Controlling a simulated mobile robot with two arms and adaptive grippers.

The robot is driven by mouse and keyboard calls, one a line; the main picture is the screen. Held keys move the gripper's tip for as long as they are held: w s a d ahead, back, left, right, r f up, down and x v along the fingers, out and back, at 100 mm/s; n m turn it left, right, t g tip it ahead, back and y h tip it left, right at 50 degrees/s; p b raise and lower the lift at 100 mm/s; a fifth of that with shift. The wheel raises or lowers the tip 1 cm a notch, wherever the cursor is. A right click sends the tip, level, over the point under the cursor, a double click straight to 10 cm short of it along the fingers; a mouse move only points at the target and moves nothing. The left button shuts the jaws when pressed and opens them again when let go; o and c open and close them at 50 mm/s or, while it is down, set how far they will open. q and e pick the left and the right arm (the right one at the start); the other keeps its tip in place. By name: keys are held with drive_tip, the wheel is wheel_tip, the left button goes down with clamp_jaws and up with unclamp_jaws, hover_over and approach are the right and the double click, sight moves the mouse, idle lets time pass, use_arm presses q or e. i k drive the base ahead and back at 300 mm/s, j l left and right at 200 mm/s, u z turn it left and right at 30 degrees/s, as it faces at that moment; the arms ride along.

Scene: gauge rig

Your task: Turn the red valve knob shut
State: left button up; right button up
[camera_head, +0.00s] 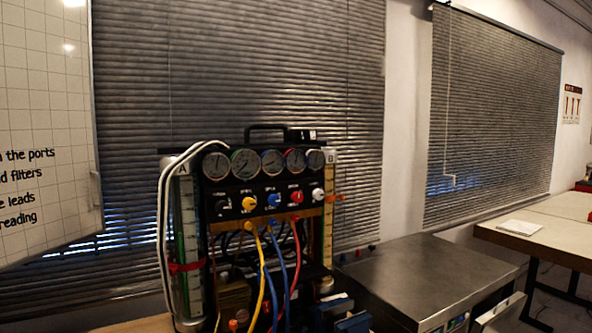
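The gauge rig (262,172) stands in the middle of the view, with a row of round dials along its top. Below the dials is a row of valve knobs. The red valve knob (296,197) is right of the blue knob (273,199) and left of the white knob (318,194). A yellow knob (249,204) and a black knob (222,207) are further left. The red knob is too small to tell how far it is turned. Neither of my grippers shows in this view.
Yellow, blue and red hoses hang below the knobs. A clear cylinder marked A (186,235) stands at the rig's left and one marked B (328,235) at its right. A metal-topped cabinet (430,275) is to the right, with a table (545,232) beyond.

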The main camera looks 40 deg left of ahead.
sight(297, 197)
drive_tip(key=u, duration=1.5)
